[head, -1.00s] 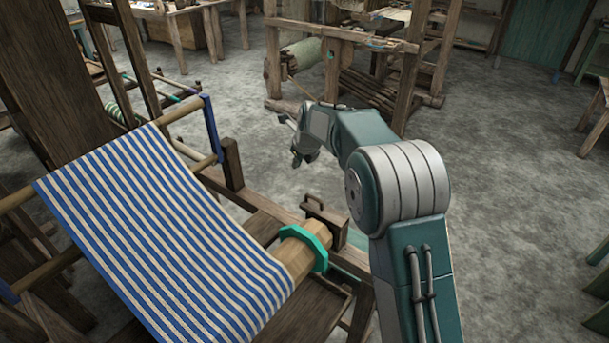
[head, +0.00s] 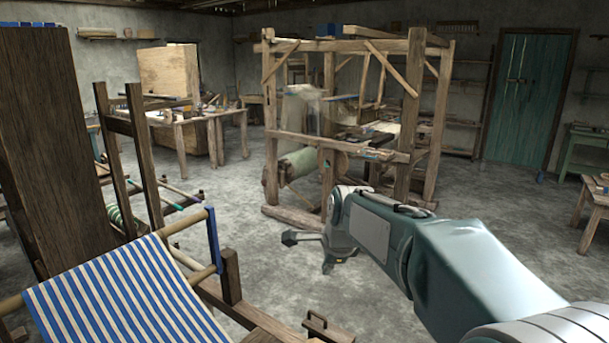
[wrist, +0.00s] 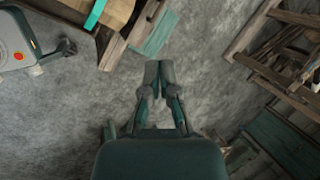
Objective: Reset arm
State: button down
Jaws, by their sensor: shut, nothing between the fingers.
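My gripper (wrist: 159,72) points down over bare grey floor in the wrist view, its two fingers together and nothing between them. In the head view my gripper (head: 328,268) hangs at the end of my bent arm, right of the near loom, and its fingertips are small there. My arm reaches in from the lower right. The near loom carries a blue-and-white striped cloth (head: 120,295). In the wrist view a bit of its teal-ringed wooden beam (wrist: 118,12) shows at the top, apart from my gripper.
A large wooden loom frame (head: 412,125) stands beyond my arm. A work table (head: 180,122) is at the back left, a teal door (head: 520,100) at the back right. Open floor (head: 490,205) lies to the right. Wooden beams (wrist: 262,30) show right in the wrist view.

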jog(key=s+d+r+n, duration=0.1)
jog(key=s+d+n, duration=0.3)
jog(key=s, duration=0.4)
jog(key=s+d+r+n, duration=0.2)
jog(key=s+d+n, duration=0.2)
jog(key=s, duration=0.3)
jog(key=s+d+f+n+h, duration=0.1)
jog(key=s+f+n, duration=0.1)
jog(key=s+n, duration=0.2)
jog(key=s+d+f+n+t, duration=0.1)
jog(key=s+n, duration=0.4)
jog(key=s, duration=0.5)
notch_tip(320, 180, down, 2)
jog(key=shift+s+d+f+h, duration=0.15)
jog(key=shift+d+f+h, duration=0.05)
jog(key=shift+d+h, duration=0.25)
